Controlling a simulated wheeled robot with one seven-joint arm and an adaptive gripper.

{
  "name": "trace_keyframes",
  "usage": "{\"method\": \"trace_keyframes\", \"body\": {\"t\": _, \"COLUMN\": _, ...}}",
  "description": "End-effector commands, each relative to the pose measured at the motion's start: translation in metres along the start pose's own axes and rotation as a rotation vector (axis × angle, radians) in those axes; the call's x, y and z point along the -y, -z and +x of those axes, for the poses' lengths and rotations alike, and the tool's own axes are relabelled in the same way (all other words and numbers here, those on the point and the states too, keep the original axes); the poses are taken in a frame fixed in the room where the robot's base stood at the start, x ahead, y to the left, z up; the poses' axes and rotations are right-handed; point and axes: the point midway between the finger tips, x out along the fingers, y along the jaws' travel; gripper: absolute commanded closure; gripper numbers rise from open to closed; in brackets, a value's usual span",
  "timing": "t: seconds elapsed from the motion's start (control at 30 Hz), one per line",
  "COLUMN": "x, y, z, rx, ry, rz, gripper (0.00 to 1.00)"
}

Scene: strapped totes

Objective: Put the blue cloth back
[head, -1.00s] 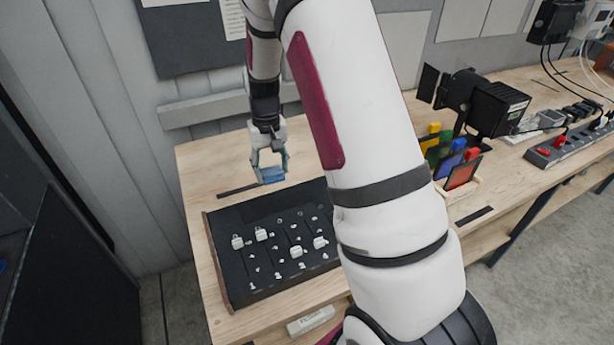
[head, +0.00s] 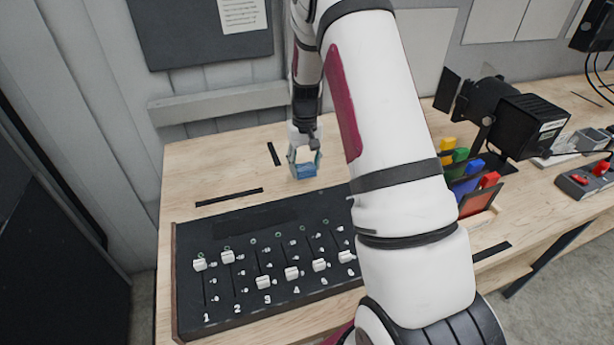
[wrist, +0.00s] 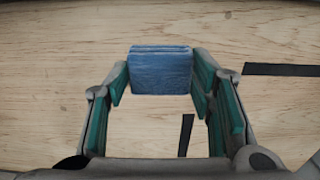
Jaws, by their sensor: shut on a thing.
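The blue cloth (wrist: 160,72) is a small folded block between my gripper's fingertips (wrist: 160,82) in the wrist view. My gripper is shut on it, with a green-padded finger at each side. In the head view the cloth (head: 304,171) hangs at the tips of my gripper (head: 304,163), over the bare wood behind the black slider panel. I cannot tell whether the cloth touches the table.
The slider panel (head: 250,231) with white knobs stands at the table's front. Black strips (head: 229,197) mark the wood (head: 215,165). A rack of coloured filters (head: 480,200) and a black lamp (head: 525,125) stand to the right. My arm hides the table's middle.

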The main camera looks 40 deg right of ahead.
Motion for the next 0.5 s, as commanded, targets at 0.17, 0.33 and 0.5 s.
{"method": "trace_keyframes", "body": {"t": 0.17, "x": 0.0, "y": -0.001, "z": 0.018, "rx": 0.002, "ry": 0.001, "rz": 0.0, "gripper": 0.77}}
{"method": "trace_keyframes", "body": {"t": 0.33, "x": 0.0, "y": -0.001, "z": 0.041, "rx": 0.002, "ry": 0.001, "rz": 0.001, "gripper": 0.77}}
{"method": "trace_keyframes", "body": {"t": 0.5, "x": 0.001, "y": 0.001, "z": 0.046, "rx": -0.002, "ry": 0.001, "rz": 0.001, "gripper": 0.77}}
